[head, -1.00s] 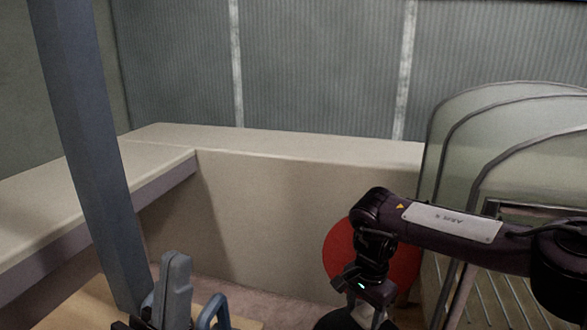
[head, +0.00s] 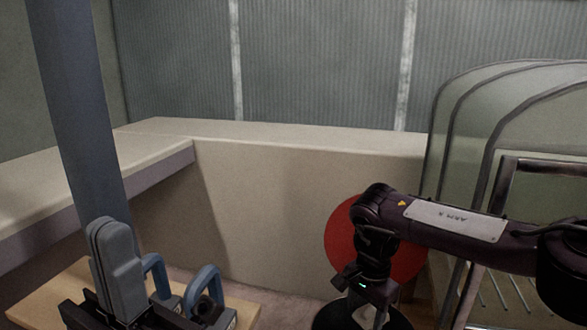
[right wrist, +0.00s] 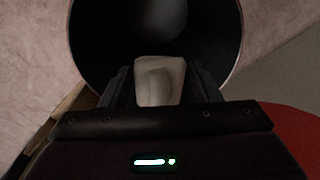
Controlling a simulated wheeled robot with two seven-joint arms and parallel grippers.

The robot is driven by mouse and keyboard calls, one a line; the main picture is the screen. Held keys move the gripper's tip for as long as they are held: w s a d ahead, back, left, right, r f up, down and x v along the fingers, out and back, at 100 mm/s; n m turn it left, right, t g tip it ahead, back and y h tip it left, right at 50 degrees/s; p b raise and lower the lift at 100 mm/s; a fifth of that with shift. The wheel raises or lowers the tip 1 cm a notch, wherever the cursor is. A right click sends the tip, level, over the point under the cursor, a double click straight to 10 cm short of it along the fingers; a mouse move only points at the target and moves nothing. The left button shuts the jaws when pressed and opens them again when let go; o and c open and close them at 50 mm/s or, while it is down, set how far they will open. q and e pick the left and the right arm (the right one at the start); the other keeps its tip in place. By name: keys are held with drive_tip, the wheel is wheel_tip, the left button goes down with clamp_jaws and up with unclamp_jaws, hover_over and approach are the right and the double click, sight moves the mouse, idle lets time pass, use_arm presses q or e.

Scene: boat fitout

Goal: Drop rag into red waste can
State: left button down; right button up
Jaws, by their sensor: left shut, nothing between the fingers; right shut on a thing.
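The red waste can shows its round red lid (head: 345,240) standing up behind my right arm in the head view. Its dark round opening (right wrist: 155,45) fills the upper middle of the right wrist view. My right gripper (right wrist: 155,85) points down over the opening and is shut on the pale rag (right wrist: 160,78). The rag hangs between the fingers, in line with the opening; its height relative to the rim cannot be told.
A cream bench (head: 270,190) runs along the back and left. A curved glazed structure with metal frame (head: 470,120) stands right of the can. A blue-grey post (head: 80,130) rises at left.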

drive_tip(key=o, duration=1.1)
drive_tip(key=shift+c, duration=0.2)
wheel_tip(320, 180, up, 8)
drive_tip(key=p, duration=0.4)
drive_tip(key=shift+f, duration=0.1)
drive_tip(key=shift+s+f, duration=0.1)
